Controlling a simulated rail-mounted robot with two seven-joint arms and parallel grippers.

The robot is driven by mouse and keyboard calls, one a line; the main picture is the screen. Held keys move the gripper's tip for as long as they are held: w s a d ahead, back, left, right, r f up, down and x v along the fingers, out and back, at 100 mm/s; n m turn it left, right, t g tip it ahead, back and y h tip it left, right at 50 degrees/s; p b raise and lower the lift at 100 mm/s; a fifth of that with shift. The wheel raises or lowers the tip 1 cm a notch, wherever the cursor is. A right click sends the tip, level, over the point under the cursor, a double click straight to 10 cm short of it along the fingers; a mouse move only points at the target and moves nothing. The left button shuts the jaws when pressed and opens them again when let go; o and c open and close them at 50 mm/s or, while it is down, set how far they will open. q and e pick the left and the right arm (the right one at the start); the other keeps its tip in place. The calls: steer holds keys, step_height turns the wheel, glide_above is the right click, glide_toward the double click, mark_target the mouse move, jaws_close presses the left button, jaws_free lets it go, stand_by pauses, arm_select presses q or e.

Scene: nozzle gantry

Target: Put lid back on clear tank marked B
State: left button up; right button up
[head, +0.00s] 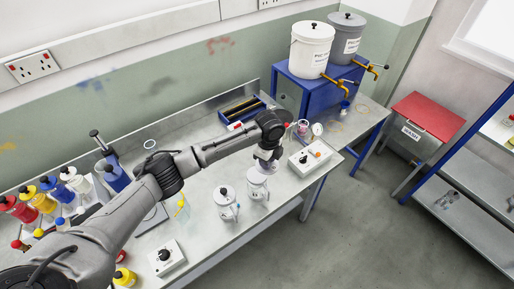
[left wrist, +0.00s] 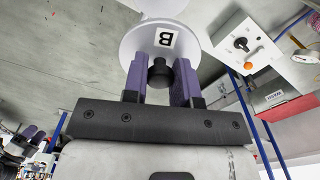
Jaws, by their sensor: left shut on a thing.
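My left gripper (head: 267,163) reaches over the bench from the left in the head view. In the left wrist view the gripper (left wrist: 159,82) has its purple-padded fingers closed around the black knob (left wrist: 159,72) of a round pale lid. The lid (left wrist: 134,42) carries a white label with a black B. In the head view a clear tank (head: 257,189) stands on the bench directly below the gripper. The lid is mostly hidden there by the gripper, and I cannot tell whether it touches the tank. A second clear tank (head: 227,205), with its black-knobbed lid on, stands just left.
A white control box (head: 310,157) sits right of the tanks, near the bench edge. Another control box (head: 166,257) lies toward the front left. Several coloured bottles (head: 40,198) stand at the left. White and grey drums (head: 311,47) with taps stand on a blue stand.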

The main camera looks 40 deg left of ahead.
mark_target(257, 165)
arm_select(q)
steer(key=a+m, duration=0.1)
steer(key=a+m+p, duration=0.1)
steer(key=a+f+p, duration=0.1)
steer(key=shift+s+m, duration=0.35)
steer(key=shift+m, duration=0.05)
steer(key=shift+s+a+f+m+p, duration=0.15)
steer(key=shift+a+f+m+p, duration=0.15)
steer(key=shift+a+f+m, duration=0.1)
steer(key=shift+f, duration=0.1)
step_height(257, 165, down, 4)
steer(key=b, duration=0.4)
steer(key=shift+b, duration=0.3)
steer(key=shift+f+b, duration=0.5)
steer(key=shift+f, duration=0.6)
arm_select(e)
steer(key=shift+s+f, duration=0.15)
steer(key=shift+f, duration=0.8)
steer(key=shift+a, duration=0.15)
arm_select(q)
steer(key=shift+a+p, duration=0.1)
steer(key=shift+p, duration=0.2)
arm_select(e)
steer(key=shift+r, duration=0.3)
arm_select(q)
steer(key=shift+p, duration=0.35)
arm_select(e)
steer(key=shift+r, duration=0.35)
